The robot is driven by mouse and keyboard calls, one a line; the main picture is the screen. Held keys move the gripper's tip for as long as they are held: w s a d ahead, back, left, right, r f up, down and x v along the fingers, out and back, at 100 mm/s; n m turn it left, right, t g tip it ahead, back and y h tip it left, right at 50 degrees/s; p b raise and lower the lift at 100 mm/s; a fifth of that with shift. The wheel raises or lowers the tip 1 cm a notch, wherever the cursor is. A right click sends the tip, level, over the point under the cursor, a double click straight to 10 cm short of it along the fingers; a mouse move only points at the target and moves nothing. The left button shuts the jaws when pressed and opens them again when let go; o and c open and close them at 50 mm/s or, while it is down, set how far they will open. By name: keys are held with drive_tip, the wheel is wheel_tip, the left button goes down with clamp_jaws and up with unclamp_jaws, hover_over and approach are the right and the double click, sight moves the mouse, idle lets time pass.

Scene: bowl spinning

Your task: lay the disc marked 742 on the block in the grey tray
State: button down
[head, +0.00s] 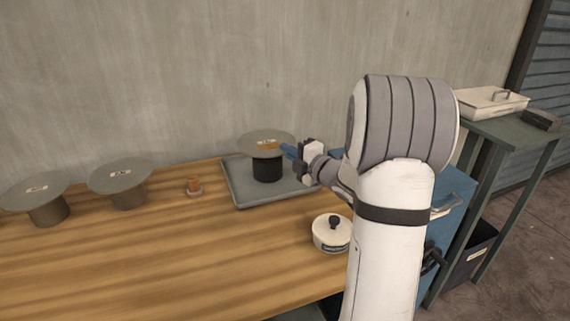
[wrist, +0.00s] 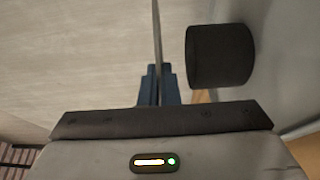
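A round grey disc (head: 262,138) with a small orange label is over the black block (head: 267,170) in the grey tray (head: 243,197). The label is too small to read surely. My gripper (head: 290,151) is at the disc's right edge, its blue fingers shut on the rim. In the wrist view the disc (wrist: 157,35) is edge-on between the fingers (wrist: 158,85). The block (wrist: 220,56) is to its right there, with a gap between them, so the disc is held apart from the block's top. The disc looks about level.
Two other labelled discs (head: 36,186) (head: 120,175) rest on stands at the left. A small orange-brown piece (head: 194,186) stands on the wooden table (head: 190,245). The concrete wall (head: 190,80) is behind.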

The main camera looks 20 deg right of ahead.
sight(279, 161)
wheel_tip(279, 161, down, 4)
drive_tip(key=shift+r+b, duration=0.15)
drive_tip(key=shift+b, duration=0.15)
drive_tip(key=shift+s+a+r, duration=0.1)
drive_tip(key=shift+f+b, duration=0.45)
drive_tip(key=shift+b, duration=0.2)
